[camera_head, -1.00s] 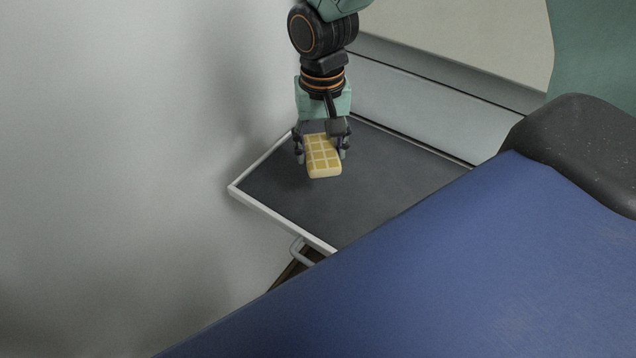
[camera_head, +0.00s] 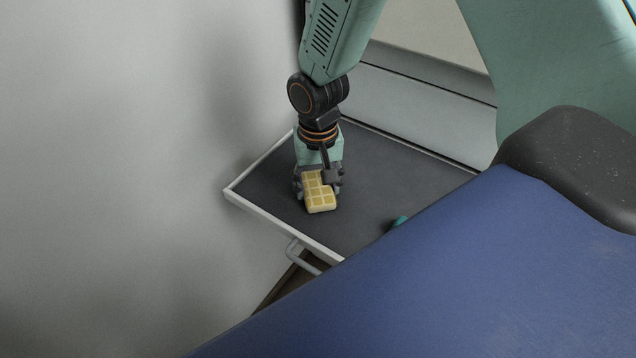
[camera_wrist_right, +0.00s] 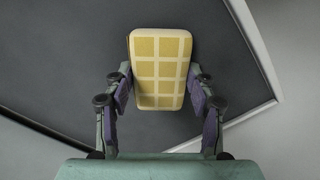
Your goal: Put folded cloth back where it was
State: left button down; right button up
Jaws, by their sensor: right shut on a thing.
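The folded cloth (camera_head: 320,195) is yellow with a pale grid pattern. My right gripper (camera_head: 319,184) is shut on it, over the dark grey surface of a white-rimmed pull-out tray (camera_head: 262,208). The right wrist view shows the cloth (camera_wrist_right: 160,65) between the two fingers (camera_wrist_right: 160,95), its far part sticking out past them. I cannot tell whether its underside touches the tray. My left gripper is not in view.
A plain pale wall (camera_head: 110,150) stands to the left of the tray. A handle (camera_head: 303,257) hangs below its front rim. A small teal thing (camera_head: 399,221) shows at the edge of my blue body.

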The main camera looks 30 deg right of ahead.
aim_at(318, 188)
jog(key=o, duration=0.8)
jog(key=shift+w+f, duration=0.1)
jog(key=shift+f, duration=0.05)
jog(key=shift+o, duration=1.1)
jog(key=shift+s, duration=0.2)
jog(key=shift+r, duration=0.2)
jog(key=shift+w, duration=0.15)
notch_tip(318, 188, up, 12)
jog(key=p, duration=0.1)
